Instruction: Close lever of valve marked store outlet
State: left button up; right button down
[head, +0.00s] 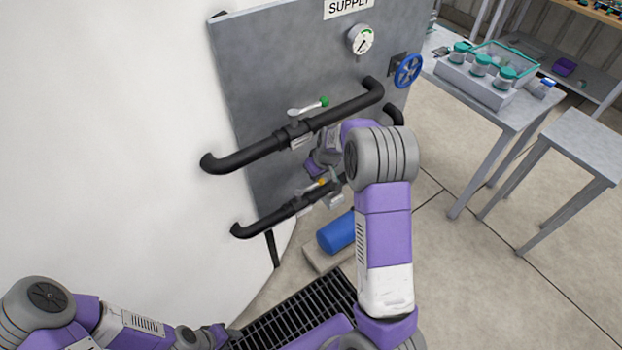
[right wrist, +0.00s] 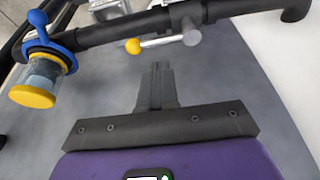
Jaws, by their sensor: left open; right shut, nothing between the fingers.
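The upper black pipe carries a valve whose pale lever ends in a green knob (head: 324,102). The lower black pipe (head: 270,218) carries a valve lever with a yellow knob (head: 322,181). In the right wrist view that lever (right wrist: 160,42) lies roughly along the pipe, its yellow knob (right wrist: 133,46) at the left end. I cannot read which valve is marked store outlet. My right gripper (right wrist: 157,85) is shut and empty, its tips just short of the lever and apart from it. In the head view my arm mostly hides it. My left gripper (head: 217,334) is open at the lower left, away from the valves.
The grey panel (head: 285,60) bears a gauge (head: 361,39), a blue handwheel (head: 407,70) and a SUPPLY sign (head: 348,7). A clear bowl with a yellow cap (right wrist: 33,97) hangs by the lower pipe. Tables are at the right.

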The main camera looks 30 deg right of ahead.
aim_at(309, 188)
jog(key=w+b+x, duration=0.1)
jog(key=b+x, duration=0.2)
jog(key=x, duration=0.5)
jog(key=shift+w+d, duration=0.4)
jog(key=shift+d, duration=0.2)
jog(key=shift+s+d+r, duration=0.1)
jog(key=shift+r, duration=0.1)
